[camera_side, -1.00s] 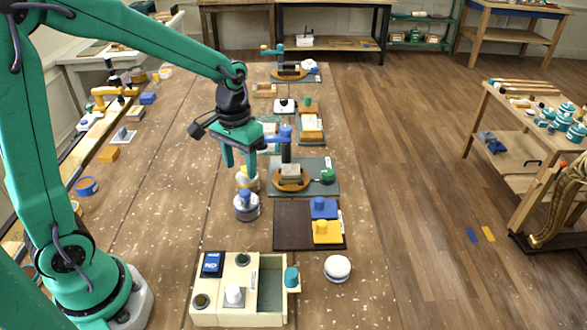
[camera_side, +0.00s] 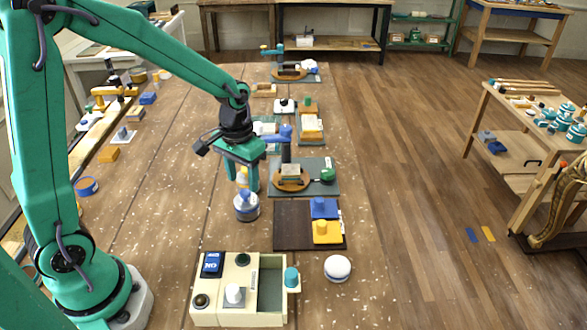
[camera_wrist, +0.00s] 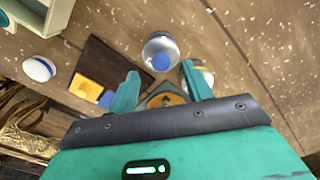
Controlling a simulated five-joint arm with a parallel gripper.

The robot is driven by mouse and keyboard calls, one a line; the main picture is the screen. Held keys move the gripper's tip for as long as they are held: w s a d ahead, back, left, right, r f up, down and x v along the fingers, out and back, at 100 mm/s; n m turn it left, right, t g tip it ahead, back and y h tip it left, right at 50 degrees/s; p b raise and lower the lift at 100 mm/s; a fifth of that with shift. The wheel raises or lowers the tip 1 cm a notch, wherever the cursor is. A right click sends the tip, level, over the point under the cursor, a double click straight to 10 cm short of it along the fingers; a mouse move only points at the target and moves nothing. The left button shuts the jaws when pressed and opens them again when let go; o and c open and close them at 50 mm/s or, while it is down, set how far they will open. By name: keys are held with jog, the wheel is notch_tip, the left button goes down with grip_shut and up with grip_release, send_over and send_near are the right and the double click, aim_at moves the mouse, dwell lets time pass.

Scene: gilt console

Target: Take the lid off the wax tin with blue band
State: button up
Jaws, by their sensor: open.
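The wax tin with blue band (camera_side: 246,210) stands upright on the wooden bench, its lid on, with a blue knob on top. In the wrist view the tin (camera_wrist: 160,50) lies just beyond my fingertips, roughly between their lines. My gripper (camera_side: 241,184) is open and empty, pointing down, a little behind and above the blue-knobbed tin. A similar tin with yellow (camera_side: 243,177) stands just behind it and shows between my fingers; in the wrist view my right-hand finger partly hides it.
A blue clamp-like fixture on a grey mat (camera_side: 322,172) stands close to the right. A dark tray (camera_side: 290,238) holds blue and yellow blocks. A cream box with an open compartment (camera_side: 222,311) and a white round jar (camera_side: 337,268) are nearer. The bench left of the tin is clear.

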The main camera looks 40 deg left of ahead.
aim_at(244, 192)
jog(key=shift+f, duration=2.05)
jog(key=c, duration=1.1)
